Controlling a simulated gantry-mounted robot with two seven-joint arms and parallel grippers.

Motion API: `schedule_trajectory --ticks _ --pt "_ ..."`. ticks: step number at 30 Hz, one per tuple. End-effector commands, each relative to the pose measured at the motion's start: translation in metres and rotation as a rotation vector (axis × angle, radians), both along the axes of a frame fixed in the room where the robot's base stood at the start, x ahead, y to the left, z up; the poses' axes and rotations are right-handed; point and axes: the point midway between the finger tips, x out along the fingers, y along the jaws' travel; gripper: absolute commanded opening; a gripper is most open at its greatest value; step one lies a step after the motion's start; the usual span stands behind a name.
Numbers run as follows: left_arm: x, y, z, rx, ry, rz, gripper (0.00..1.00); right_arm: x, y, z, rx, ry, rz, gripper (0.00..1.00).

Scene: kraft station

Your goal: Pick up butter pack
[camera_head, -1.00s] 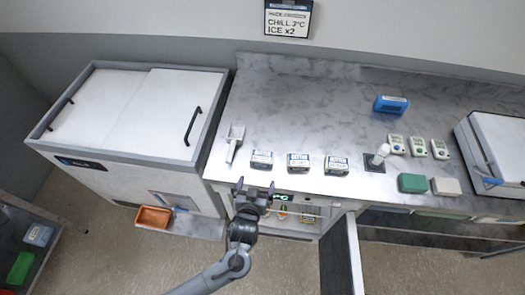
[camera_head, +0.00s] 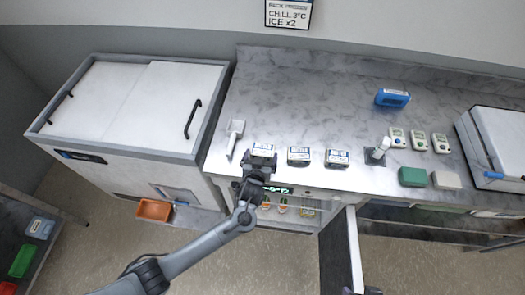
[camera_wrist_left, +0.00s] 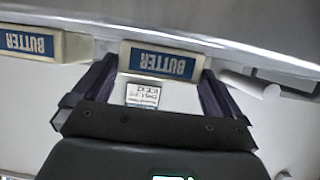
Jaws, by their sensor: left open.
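Three butter packs with blue-and-white labels stand in a row near the counter's front edge. The leftmost butter pack (camera_head: 263,149) is at my left gripper (camera_head: 261,160), which is open. In the left wrist view, one butter pack (camera_wrist_left: 162,61) lies between and just ahead of the spread fingers (camera_wrist_left: 158,88), its BUTTER label upside down. Contact cannot be told. The middle pack (camera_head: 299,156) and right pack (camera_head: 337,158) stand clear; a neighbouring pack (camera_wrist_left: 40,43) shows at the wrist view's left. Dark tips at the head view's bottom edge look like my right gripper (camera_head: 362,291), mostly cut off.
A white scoop (camera_head: 235,137) lies left of the packs. An opened door (camera_head: 352,250) juts out below the counter.

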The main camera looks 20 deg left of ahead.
Motion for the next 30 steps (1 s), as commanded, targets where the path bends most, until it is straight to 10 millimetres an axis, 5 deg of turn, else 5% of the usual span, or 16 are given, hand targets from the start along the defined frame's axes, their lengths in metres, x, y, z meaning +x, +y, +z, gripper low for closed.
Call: schedule_trajectory --ticks 10,19,30 --pt "0.0050 0.0009 -0.0023 0.000 0.000 0.000 0.98 0.0002 0.0007 -0.0003 0.003 -0.001 -0.002 0.62" --pt "0.0049 0.0007 -0.0022 0.000 0.000 0.000 0.54 0.0003 0.0023 -0.0001 0.010 -0.001 -0.006 0.62" --pt "0.0055 0.0006 0.0031 -0.003 -0.003 0.000 0.53 0.0002 0.0024 0.0004 0.011 0.000 -0.006 0.62"
